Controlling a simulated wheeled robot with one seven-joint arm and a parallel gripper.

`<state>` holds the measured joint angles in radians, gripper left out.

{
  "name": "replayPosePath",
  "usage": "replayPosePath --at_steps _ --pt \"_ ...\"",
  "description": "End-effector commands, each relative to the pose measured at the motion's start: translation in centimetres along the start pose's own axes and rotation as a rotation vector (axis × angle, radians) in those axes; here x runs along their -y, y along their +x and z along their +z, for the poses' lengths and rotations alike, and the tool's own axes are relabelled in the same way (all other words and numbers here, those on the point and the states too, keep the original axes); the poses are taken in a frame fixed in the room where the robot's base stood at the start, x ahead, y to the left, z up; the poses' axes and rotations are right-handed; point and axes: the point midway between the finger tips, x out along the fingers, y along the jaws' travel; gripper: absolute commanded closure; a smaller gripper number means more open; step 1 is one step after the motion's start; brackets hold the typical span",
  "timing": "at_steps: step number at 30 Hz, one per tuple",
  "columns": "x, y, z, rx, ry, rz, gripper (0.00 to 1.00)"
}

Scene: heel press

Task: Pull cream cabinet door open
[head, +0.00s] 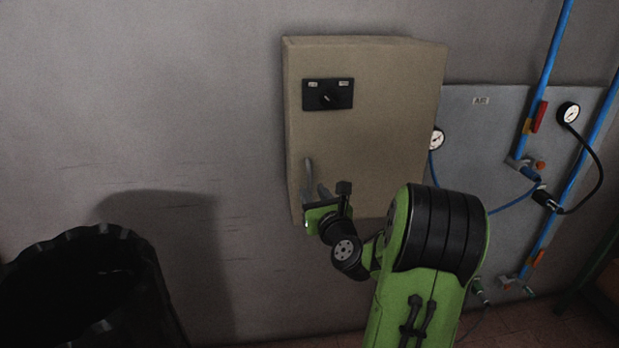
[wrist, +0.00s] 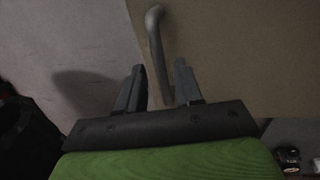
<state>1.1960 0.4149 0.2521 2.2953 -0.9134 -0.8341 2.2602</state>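The cream cabinet (head: 385,130) hangs on the wall, and its door looks closed. A grey bar handle (head: 308,172) stands upright near the door's lower left edge. In the wrist view the handle (wrist: 156,45) runs down between the two fingers of my gripper (wrist: 158,80). The fingers are apart, with a gap on both sides of the handle. In the head view my gripper (head: 315,192) is at the handle's lower end, and the handle's bottom is partly hidden there.
A black switch plate (head: 328,94) is on the door's upper left. A grey panel with gauges (head: 480,150) and blue pipes (head: 545,75) stands to the right. A black bin (head: 85,290) stands at the lower left. The wall left of the cabinet is bare.

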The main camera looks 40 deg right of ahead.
Motion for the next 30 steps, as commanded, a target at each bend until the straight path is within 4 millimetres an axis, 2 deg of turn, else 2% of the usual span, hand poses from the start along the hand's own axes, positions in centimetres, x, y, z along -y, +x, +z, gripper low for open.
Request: replayPosePath --at_steps 3,6,14,17,21,30 --pt "-0.1 2.1 0.2 0.001 -0.001 0.002 0.65" --pt "0.0 3.0 0.1 0.0 0.001 0.0 0.65" --pt "0.0 3.3 0.0 0.0 0.0 -0.001 0.65" --pt "0.0 3.3 0.0 0.0 0.0 -0.001 0.77" --pt "0.0 3.3 0.0 0.0 0.0 -0.001 0.99" --pt "0.0 3.3 0.0 -0.001 0.0 0.0 1.0"
